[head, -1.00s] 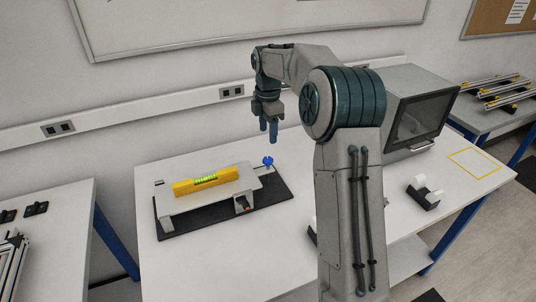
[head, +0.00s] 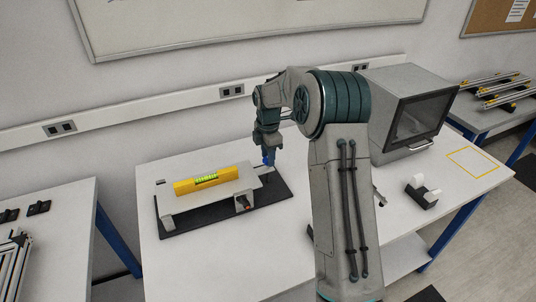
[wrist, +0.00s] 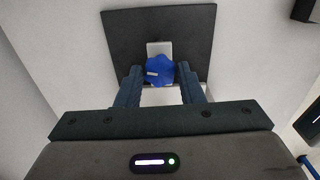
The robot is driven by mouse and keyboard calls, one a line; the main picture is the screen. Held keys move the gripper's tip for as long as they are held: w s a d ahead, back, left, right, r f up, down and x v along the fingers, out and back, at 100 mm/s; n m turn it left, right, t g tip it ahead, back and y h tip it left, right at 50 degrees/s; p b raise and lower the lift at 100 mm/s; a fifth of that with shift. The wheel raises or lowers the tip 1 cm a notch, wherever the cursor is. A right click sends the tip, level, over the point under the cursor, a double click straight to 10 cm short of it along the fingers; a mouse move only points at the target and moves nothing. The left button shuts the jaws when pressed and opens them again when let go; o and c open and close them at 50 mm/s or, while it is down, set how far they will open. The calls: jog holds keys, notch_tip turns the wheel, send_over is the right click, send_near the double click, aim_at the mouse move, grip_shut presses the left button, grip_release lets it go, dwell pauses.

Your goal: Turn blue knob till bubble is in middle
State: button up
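The blue knob (wrist: 160,69) with a white mark on its top lies between my fingertips in the wrist view. My gripper (wrist: 161,80) is open around it, with one finger on each side; I cannot tell whether either touches. In the head view my gripper (head: 268,158) points down over the knob, which is mostly hidden there. The yellow spirit level (head: 188,187) lies on a light plate (head: 181,205) above a black base (head: 168,233). Its green vial (head: 206,179) is too small to tell where the bubble stands.
The white table (head: 285,240) has free room around the base. A grey box with a dark window (head: 414,119) stands at the back right. A black holder with a white roll (head: 421,197) sits at the right. A wall stands close behind.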

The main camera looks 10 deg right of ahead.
jog(key=c, duration=0.4)
jog(key=shift+m, duration=0.4)
